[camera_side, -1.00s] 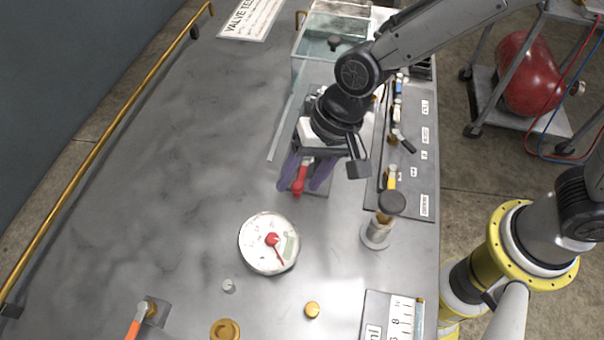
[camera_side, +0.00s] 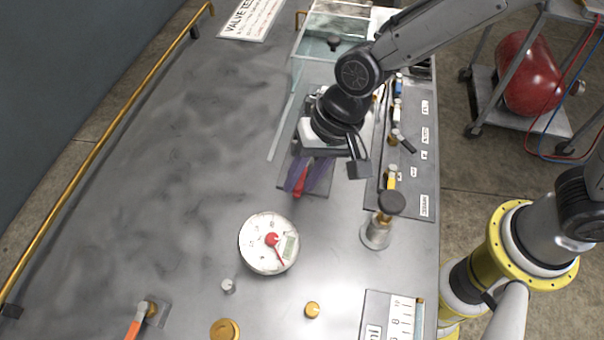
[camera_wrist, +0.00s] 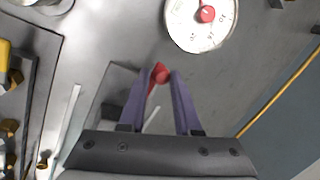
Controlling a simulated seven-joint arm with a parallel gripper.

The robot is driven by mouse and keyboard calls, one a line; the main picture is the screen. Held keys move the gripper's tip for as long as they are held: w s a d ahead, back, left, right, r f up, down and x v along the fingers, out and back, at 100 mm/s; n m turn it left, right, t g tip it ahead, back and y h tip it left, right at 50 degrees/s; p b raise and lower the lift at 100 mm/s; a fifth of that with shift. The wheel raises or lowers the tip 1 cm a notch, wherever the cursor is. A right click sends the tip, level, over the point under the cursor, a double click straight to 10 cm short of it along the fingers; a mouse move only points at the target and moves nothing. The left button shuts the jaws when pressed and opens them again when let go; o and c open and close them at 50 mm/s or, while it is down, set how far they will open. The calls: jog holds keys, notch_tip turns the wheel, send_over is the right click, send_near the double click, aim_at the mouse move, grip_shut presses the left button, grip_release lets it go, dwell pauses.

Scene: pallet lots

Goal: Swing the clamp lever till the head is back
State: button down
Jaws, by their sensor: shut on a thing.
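The clamp lever has a red handle (camera_side: 299,183) that shows between the purple fingers of my gripper (camera_side: 304,188). In the wrist view the red handle's tip (camera_wrist: 160,74) sits between the two fingertips (camera_wrist: 163,80). My gripper is shut on the handle. The clamp stands on a dark base plate (camera_side: 318,191) on the bench; my gripper and wrist hide the clamp head and most of its body. I cannot tell where the head stands.
A round white gauge (camera_side: 262,255) with a red hub lies in front of the clamp. A black-capped post (camera_side: 378,232) stands to the right, beside a panel of small valves (camera_side: 425,160). An orange-handled lever (camera_side: 134,327) is at front left. The left bench top is clear.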

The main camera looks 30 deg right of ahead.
jog(key=shift+w+a+r, duration=0.2)
jog(key=shift+r, duration=0.05)
dwell(0.5)
jog(key=shift+d, duration=0.1)
jog(key=shift+n, duration=0.3)
jog(key=w+d+n+g+h, duration=0.1)
jog(key=d+n+g, duration=0.3)
jog(key=d+n, duration=0.6)
jog(key=shift+f+n+g+h, duration=0.15)
jog(key=shift+n+g+h, duration=0.45)
jog(key=shift+n, duration=3.1)
jog(key=shift+d, duration=0.1)
jog(key=c, duration=0.7)
grip_release()
jog(key=shift+s, duration=0.1)
